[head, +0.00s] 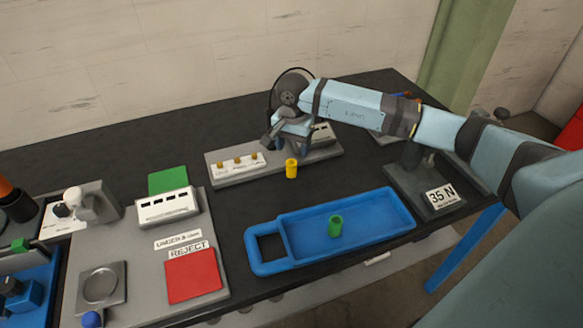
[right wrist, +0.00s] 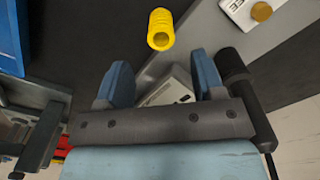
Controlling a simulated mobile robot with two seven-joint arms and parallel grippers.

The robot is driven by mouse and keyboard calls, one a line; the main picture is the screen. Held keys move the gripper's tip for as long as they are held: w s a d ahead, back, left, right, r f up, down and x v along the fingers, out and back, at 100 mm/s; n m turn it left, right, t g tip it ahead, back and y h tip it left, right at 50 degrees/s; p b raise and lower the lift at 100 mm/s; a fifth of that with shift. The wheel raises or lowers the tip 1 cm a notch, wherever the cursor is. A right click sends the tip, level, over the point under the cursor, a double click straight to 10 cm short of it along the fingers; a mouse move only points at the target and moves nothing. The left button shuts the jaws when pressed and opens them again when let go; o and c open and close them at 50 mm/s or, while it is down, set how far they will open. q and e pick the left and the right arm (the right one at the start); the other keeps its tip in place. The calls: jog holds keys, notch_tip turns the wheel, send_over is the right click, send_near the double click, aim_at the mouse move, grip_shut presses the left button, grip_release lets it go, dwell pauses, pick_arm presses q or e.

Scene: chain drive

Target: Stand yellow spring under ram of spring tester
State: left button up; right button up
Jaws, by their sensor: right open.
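My right gripper (head: 291,146) is open and empty, just behind the spring in the head view. In the right wrist view its two blue fingers (right wrist: 160,72) are spread wide, with the spring outside them. A grey stand with a "35 N" plate (head: 441,196), perhaps the spring tester, is at the right. My arm partly hides it, and I cannot make out its ram. My left gripper is not seen.
A blue tray (head: 264,249) holds a green spring (head: 335,226) in front. The grey pegged board (head: 225,177) is close behind the yellow spring. At left, a grey panel carries a red REJECT pad (head: 193,275) and a green pad (head: 168,180). Bench space beside the spring is clear.

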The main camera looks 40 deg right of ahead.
aim_at(291, 162)
jog(key=f, duration=0.4)
jog(key=shift+a+f+p, duration=0.25)
jog(key=shift+f+p, duration=0.05)
jog(key=shift+p, duration=0.05)
jog(key=shift+f, duration=0.45)
jog(key=c, duration=1.1)
jog(key=shift+o, duration=0.2)
jog(key=shift+r, duration=0.1)
notch_tip(291, 162, up, 20)
jog(key=b, duration=0.1)
jog(key=a+f+n, duration=1)
jog(key=a+n, duration=0.1)
jog(key=a, duration=0.1)
jog(key=s+r+p, duration=0.9)
jog(key=s+p, duration=0.2)
jog(key=p, duration=0.2)
jog(key=shift+a+r+n, duration=0.15)
jog(key=shift+a+n, duration=0.1)
jog(key=shift+n, duration=0.05)
